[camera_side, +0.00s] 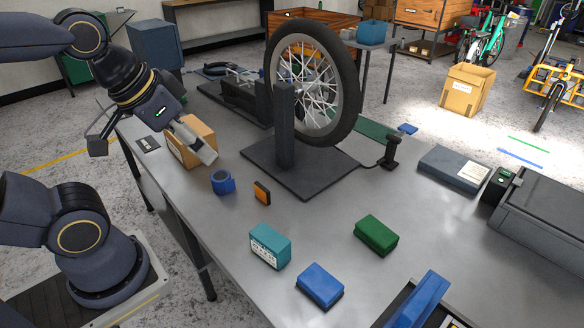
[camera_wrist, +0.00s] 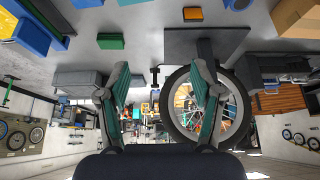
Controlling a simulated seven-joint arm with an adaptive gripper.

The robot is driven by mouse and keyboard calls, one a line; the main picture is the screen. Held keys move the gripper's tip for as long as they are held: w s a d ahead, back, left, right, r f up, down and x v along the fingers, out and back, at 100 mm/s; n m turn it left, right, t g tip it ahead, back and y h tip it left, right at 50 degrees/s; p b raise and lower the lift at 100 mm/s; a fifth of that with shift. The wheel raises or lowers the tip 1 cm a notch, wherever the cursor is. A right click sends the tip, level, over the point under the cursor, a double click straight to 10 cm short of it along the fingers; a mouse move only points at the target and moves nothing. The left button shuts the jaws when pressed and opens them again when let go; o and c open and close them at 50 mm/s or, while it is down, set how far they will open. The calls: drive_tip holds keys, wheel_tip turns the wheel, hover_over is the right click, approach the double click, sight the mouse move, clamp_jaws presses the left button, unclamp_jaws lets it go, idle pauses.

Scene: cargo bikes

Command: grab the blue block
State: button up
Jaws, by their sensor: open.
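The blue block (camera_side: 320,287) lies on the near part of the grey workbench in the side view, apart from its neighbours. My gripper (camera_side: 153,152) is above the bench's left end, far from the blue block. Its two fingers are spread wide with nothing between them, as the wrist view (camera_wrist: 160,82) also shows.
A teal box (camera_side: 269,246) and a green block (camera_side: 376,235) lie near the blue block. A cardboard box (camera_side: 192,142) is close by my gripper. A wheel (camera_side: 352,90) on a stand rises mid-bench. A blue tape roll (camera_side: 222,182) and an orange piece (camera_side: 262,192) lie nearby.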

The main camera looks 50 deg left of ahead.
drive_tip(key=o, duration=0.6)
drive_tip(key=shift+c, duration=0.2)
